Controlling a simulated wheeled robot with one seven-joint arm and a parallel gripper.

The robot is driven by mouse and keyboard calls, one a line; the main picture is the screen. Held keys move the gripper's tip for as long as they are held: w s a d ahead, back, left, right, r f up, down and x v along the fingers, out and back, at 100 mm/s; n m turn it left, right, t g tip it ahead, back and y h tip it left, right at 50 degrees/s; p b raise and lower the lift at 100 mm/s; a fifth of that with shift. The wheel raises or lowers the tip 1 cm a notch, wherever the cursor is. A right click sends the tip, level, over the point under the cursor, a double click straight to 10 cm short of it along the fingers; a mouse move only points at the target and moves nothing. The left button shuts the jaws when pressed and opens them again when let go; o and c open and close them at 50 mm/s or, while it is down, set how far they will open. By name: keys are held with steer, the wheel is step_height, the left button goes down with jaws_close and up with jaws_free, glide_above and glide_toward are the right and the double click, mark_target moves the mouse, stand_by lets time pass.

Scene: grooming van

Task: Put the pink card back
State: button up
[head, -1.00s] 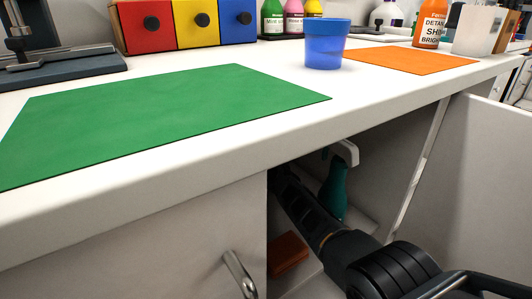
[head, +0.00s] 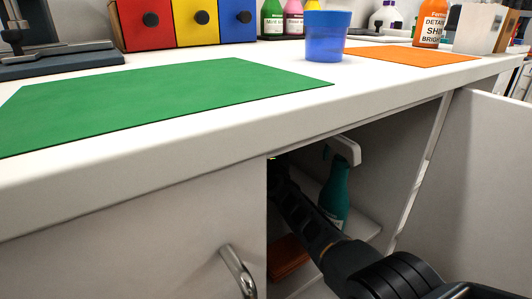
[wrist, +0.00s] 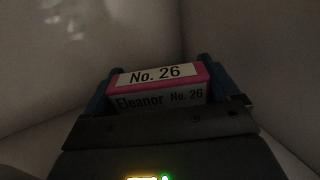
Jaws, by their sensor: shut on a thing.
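The pink card (wrist: 158,76) has a pink edge and white labels reading "No. 26" and "Eleanor No. 26". It shows in the wrist view, held between the two blue fingers of my gripper (wrist: 153,70). The gripper is shut on it. Plain, dim pale walls surround it in that view. In the head view my arm reaches into the open cupboard (head: 385,165) under the counter. My gripper and the card are hidden there behind the cupboard's front. I cannot see any place or slot for the card.
A teal spray bottle (head: 335,192) with a white head stands inside the cupboard, close to my arm. A reddish-brown block (head: 288,255) lies low inside. The open door (head: 480,190) is at the right. On the counter (head: 200,130) are a green mat (head: 150,100) and blue cup (head: 327,37).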

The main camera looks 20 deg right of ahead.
steer(key=o, duration=0.8)
steer(key=shift+r+p, duration=0.5)
steer(key=shift+p, duration=0.25)
steer(key=s+p, duration=0.6)
steer(key=s, duration=0.1)
steer(key=s+a+p, duration=0.1)
steer(key=s+p, duration=0.1)
steer(key=s, duration=0.2)
steer(key=shift+r+p, duration=0.15)
steer(key=shift+p, duration=0.25)
steer(key=shift+s, duration=0.5)
